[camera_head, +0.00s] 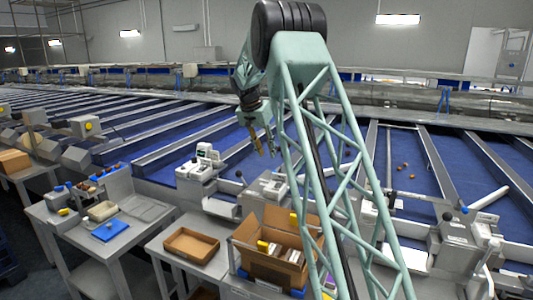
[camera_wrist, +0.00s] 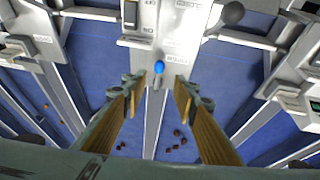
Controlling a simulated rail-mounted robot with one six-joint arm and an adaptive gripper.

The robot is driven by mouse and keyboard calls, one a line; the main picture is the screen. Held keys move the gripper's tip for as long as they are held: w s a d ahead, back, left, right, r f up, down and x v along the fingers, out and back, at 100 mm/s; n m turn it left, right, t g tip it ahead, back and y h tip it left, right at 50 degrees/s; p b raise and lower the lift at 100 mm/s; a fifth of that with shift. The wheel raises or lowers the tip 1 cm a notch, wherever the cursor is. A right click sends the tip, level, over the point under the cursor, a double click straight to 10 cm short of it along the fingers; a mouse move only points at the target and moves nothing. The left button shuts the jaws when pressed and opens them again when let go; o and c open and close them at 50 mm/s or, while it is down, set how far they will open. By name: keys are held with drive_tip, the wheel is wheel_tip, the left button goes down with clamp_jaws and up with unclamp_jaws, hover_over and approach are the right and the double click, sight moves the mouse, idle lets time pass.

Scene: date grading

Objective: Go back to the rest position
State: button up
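My gripper (camera_head: 262,138) hangs from my green lattice arm, above the blue grading lanes in the head view. In the wrist view its two fingers (camera_wrist: 160,95) with yellow-brown pads stand apart with nothing between them. The gripper is open and empty, well above the lanes. Part of the gripper area in the head view is close to the arm's truss, which hides some of the scene behind it.
Several dates (camera_wrist: 177,140) lie on a blue lane (camera_wrist: 205,130) below. A white grading machine (camera_head: 200,165) stands at a lane end. An open cardboard box (camera_head: 268,268) and an empty shallow box (camera_head: 191,246) sit on benches. A blue tray (camera_head: 109,230) lies at left.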

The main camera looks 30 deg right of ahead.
idle(0.4)
drive_tip(key=s+a+r+n+y, duration=0.1)
drive_tip(key=s+a+r+n, duration=0.1)
drive_tip(key=s+a+r, duration=0.55)
drive_tip(key=s+a+r+n+t+b, duration=0.15)
drive_tip(key=s+a+r, duration=0.25)
drive_tip(key=s+a, duration=0.7)
drive_tip(key=s+a+r+n+y+p, duration=0.15)
drive_tip(key=s+a+r, duration=0.45)
drive_tip(key=s, duration=0.6)
drive_tip(key=s+a+f+n, duration=0.2)
drive_tip(key=s+a, duration=0.3)
drive_tip(key=s, duration=0.7)
drive_tip(key=s+a+f+n+y+b, duration=0.1)
drive_tip(key=s+a+f+n, duration=0.1)
drive_tip(key=s, duration=1)
drive_tip(key=s+a+f+n+b, duration=0.1)
drive_tip(key=s+a+f+n, duration=0.1)
drive_tip(key=s+a+f, duration=0.2)
drive_tip(key=s+a+t, duration=0.1)
drive_tip(key=s+a, duration=0.2)
drive_tip(key=s, duration=0.5)
drive_tip(key=shift+s+a+f+y, duration=0.25)
drive_tip(key=shift+s+a+y, duration=0.05)
drive_tip(key=shift+y, duration=0.05)
drive_tip(key=shift+a+r, duration=0.1)
drive_tip(key=shift+r, duration=0.05)
